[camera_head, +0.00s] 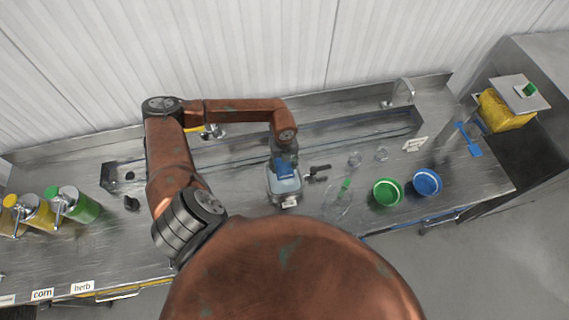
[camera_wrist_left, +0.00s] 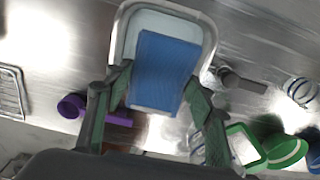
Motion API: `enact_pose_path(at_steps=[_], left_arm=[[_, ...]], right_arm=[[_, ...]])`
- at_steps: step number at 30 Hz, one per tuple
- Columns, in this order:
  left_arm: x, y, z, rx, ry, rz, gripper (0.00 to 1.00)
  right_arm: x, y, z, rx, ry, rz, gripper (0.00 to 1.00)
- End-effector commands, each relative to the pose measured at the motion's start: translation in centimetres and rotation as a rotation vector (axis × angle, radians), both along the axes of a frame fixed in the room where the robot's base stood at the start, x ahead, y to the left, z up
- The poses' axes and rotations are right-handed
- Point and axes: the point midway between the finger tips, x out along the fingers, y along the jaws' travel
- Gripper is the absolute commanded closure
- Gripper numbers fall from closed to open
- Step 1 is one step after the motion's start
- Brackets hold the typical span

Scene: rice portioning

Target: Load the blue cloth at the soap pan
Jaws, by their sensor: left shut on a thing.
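The soap pan (camera_head: 273,186) is a pale, rounded rectangular pan with liquid, standing on the metal counter in front of the sink; it also shows at the top of the left wrist view (camera_wrist_left: 211,40). My left gripper (camera_head: 283,156) is right above it, pointing down. It is shut on the blue cloth (camera_wrist_left: 165,55), with a finger on each side of it (camera_wrist_left: 158,88). In the head view the cloth (camera_head: 286,171) appears over the pan's far part; I cannot tell whether it touches the liquid. My right gripper is not in view.
A dark-handled tool (camera_head: 317,172) lies just right of the pan. Further right are clear glasses (camera_head: 355,160), a green bowl (camera_head: 387,193) and a blue bowl (camera_head: 427,182). A purple scoop (camera_wrist_left: 75,106) shows in the wrist view. Jars (camera_head: 75,203) stand at the far left.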

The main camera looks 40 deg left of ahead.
Motion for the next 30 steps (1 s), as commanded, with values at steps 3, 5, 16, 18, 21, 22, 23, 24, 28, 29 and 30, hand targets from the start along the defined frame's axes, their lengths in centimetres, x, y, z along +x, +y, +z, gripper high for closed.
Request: enact_pose_path(at_steps=[3, 5, 16, 18, 21, 22, 23, 24, 28, 29, 30], left_arm=[[0.0, 0.0, -1.0, 0.0, 0.001, -0.001, 0.7], [0.0, 0.0, -1.5, 0.0, 0.001, -0.001, 0.7], [0.0, 0.0, -5.1, 0.001, 0.001, -0.002, 0.7], [0.0, 0.0, -5.8, 0.0, 0.0, -0.002, 0.7], [0.0, 0.0, -6.7, -0.001, 0.001, -0.003, 0.7], [0.0, -0.1, -7.0, -0.001, 0.001, -0.003, 0.7], [0.0, -0.1, -7.3, -0.001, 0.001, -0.003, 0.7], [0.0, -0.1, -7.6, -0.001, 0.001, -0.003, 0.7], [0.0, 0.0, -8.6, -0.001, 0.001, -0.003, 0.7], [0.0, 0.0, -8.7, -0.001, 0.001, -0.003, 0.7], [0.0, 0.0, -8.9, 0.0, 0.0, -0.003, 0.7]], right_arm=[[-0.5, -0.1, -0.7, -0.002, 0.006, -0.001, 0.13], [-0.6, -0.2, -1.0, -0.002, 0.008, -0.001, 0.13], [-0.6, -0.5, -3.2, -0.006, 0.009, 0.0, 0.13], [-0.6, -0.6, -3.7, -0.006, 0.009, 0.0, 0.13], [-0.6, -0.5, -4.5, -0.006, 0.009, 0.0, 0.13], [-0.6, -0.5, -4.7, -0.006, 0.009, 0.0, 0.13], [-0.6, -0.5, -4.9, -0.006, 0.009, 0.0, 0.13], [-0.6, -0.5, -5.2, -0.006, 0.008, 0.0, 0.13], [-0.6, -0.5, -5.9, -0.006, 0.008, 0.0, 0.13], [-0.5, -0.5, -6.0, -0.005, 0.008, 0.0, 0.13], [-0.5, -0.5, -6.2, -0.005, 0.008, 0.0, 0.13]])
